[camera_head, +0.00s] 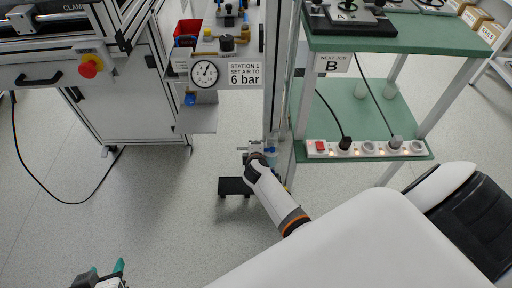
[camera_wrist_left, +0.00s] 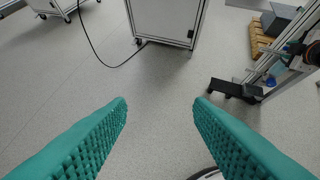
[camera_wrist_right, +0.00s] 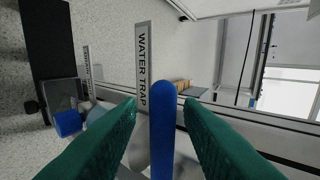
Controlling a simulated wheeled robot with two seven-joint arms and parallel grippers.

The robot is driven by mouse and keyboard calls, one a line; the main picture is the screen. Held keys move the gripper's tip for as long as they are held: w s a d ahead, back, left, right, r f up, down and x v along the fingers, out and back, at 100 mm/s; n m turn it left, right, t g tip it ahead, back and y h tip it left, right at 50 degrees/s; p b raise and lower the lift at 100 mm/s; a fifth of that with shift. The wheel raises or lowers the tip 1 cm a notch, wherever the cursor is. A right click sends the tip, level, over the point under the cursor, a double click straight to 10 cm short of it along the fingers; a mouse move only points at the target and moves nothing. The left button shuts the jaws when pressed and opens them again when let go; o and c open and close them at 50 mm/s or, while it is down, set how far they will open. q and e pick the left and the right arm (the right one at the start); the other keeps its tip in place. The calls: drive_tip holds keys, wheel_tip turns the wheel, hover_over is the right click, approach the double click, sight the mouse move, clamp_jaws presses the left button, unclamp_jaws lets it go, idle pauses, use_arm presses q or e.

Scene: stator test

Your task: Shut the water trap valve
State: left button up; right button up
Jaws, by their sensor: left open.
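The water trap valve shows in the right wrist view as a long blue lever (camera_wrist_right: 163,125), standing upright in the picture beside a WATER TRAP label (camera_wrist_right: 143,60). My right gripper (camera_wrist_right: 161,112) has one green finger on each side of the lever, with a narrow gap showing on both sides. In the head view my right arm reaches the foot of the post, where small blue parts (camera_head: 271,150) show; its fingers are hidden there. My left gripper (camera_head: 108,270) is open and empty, low at the left; its spread fingers also show in the left wrist view (camera_wrist_left: 160,105).
A pressure gauge (camera_head: 204,73) and a blue knob (camera_head: 190,99) are on the station panel. A green shelf (camera_head: 340,120) with a power strip (camera_head: 365,149) stands right of the post. A black cable (camera_head: 75,200) lies on open floor at left.

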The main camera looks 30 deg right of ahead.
use_arm(q)
drive_tip(key=s+a+f+g+y+p, duration=0.1)
drive_tip(key=s+a+g+p, duration=0.1)
drive_tip(key=s+g, duration=0.3)
drive_tip(key=s+p, duration=0.1)
drive_tip(key=s, duration=0.2)
drive_tip(key=shift+s+a+p, duration=0.25)
drive_tip(key=shift+a+p, duration=0.05)
drive_tip(key=shift+a, duration=0.05)
use_arm(e)
drive_tip(key=v, duration=1)
drive_tip(key=shift+s+a, duration=0.1)
